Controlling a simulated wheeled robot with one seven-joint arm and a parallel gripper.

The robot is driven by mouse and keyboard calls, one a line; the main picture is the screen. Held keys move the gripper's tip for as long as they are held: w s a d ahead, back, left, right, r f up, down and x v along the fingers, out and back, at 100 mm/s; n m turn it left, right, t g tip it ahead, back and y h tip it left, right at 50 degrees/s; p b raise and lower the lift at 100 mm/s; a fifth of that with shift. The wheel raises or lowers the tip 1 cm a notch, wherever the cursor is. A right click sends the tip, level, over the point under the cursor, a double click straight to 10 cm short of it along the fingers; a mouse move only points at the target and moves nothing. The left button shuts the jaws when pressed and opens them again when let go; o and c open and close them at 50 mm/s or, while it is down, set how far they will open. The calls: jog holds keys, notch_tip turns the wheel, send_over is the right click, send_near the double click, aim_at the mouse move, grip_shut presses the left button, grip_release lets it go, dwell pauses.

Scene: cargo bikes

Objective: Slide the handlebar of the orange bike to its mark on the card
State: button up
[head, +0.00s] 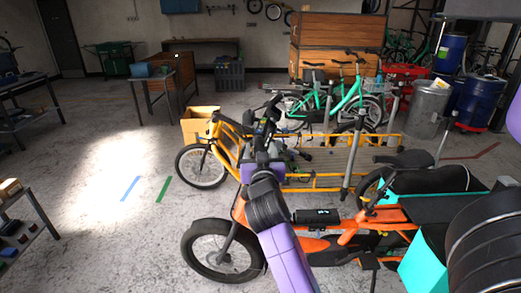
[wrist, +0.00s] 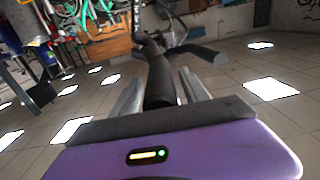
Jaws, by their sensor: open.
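The orange bike (head: 308,243) stands in the near foreground of the head view, its front wheel to the left. My purple arm crosses in front of it. My gripper (head: 266,140) is raised above the bike's front. In the wrist view my gripper (wrist: 160,85) is open, one grey finger on each side of a black handlebar grip (wrist: 158,80). I cannot tell whether the fingers touch it. The other black grip (wrist: 203,53) reaches to the right beyond. In the head view the handlebar is mostly hidden by my gripper. I cannot make out the card or its mark.
A yellow cargo bike (head: 325,183) stands just behind, and a green bike (head: 345,105) behind that. Blue barrels (head: 483,101) stand at right. The floor at left is open, with blue and green tape.

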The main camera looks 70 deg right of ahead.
jog(key=b+v, duration=0.2)
jog(key=v, duration=0.5)
jog(key=shift+s+a, duration=0.1)
dwell(0.5)
